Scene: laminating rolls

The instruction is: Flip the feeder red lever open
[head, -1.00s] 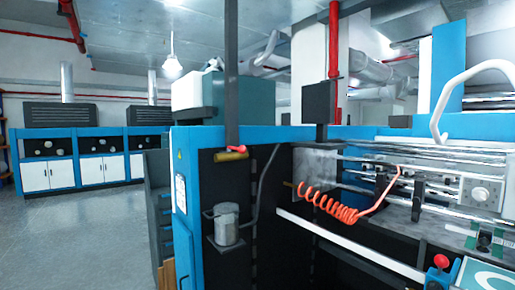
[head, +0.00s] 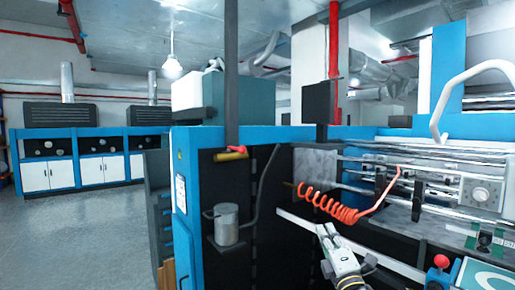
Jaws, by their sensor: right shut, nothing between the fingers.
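A small red lever (head: 238,149) sits on a brass-coloured valve (head: 227,156) at the foot of a dark vertical pipe, on the dark side of the blue machine. My right gripper (head: 326,231) comes in from the bottom, right of centre, with its fingers pointing up and to the left. Its fingers are shut and empty. In the picture it is below and to the right of the lever, clearly apart from it. My left gripper is not in view.
A coiled orange hose (head: 328,203) hangs just above my right gripper. A white rail (head: 300,225) runs beside it. A grey canister (head: 226,225) stands on a bracket below the lever. A red ball knob (head: 441,261) is at the lower right.

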